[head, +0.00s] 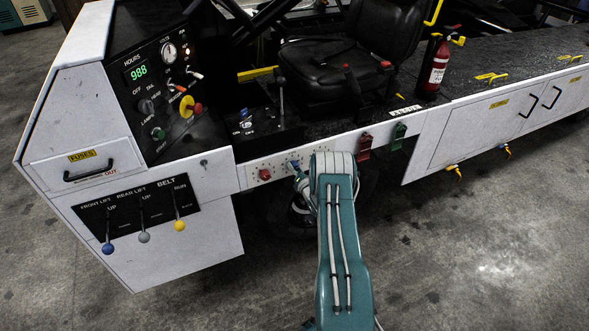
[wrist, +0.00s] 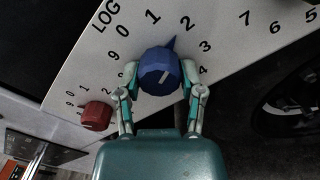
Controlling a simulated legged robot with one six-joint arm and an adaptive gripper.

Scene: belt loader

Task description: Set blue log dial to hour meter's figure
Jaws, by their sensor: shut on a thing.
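The hour meter (head: 138,72) on the black console shows green figures, which read 988. The blue log dial (wrist: 160,72) is a faceted knob on a white panel marked LOG, ringed by black numerals. Its pointer is between 1 and 2, closer to 2. My gripper (wrist: 161,83) has one finger on each side of the blue dial and is shut on it. In the head view the blue dial (head: 294,164) shows only in part beside my arm, and the fingers are hidden. Numerals on the dial's lower side are hidden by the gripper.
A red dial (wrist: 97,116) with its own numerals is left of my gripper. Another number ring (wrist: 275,27) lies to the right. Red and green switches (head: 364,146) are right of my arm. Three levers (head: 144,237) hang at left. A red extinguisher (head: 435,70) stands on the deck.

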